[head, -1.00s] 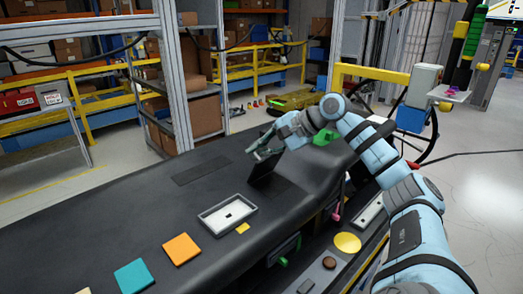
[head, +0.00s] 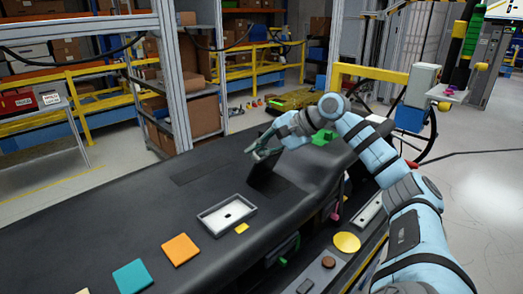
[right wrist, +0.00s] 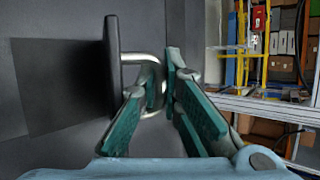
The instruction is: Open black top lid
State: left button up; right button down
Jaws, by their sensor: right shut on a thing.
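The black top lid (head: 265,176) stands tilted up from the dark dashboard (head: 130,215) near its right part. In the right wrist view the lid (right wrist: 112,65) shows almost edge-on, as a dark upright panel beside a dark rectangular area. A bent metal handle (right wrist: 136,57) sticks out from its face. My right gripper (head: 259,152) is at the raised side of the lid. In the wrist view its green-padded fingers (right wrist: 160,82) are shut around the handle, hiding part of it. My left gripper is not in view.
A grey-framed tray (head: 228,214) with a white panel lies left of the lid. Orange (head: 180,249) and teal (head: 133,276) squares lie nearer. A yellow disc (head: 347,242) sits on the lower ledge. A flat dark rectangle (head: 201,171) lies behind the tray. Shelving (head: 190,105) stands behind.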

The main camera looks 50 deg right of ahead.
jog(key=shift+w+r, duration=0.15)
jog(key=shift+r, duration=0.15)
jog(key=c, duration=2)
grip_release()
jog(key=shift+f, duration=0.2)
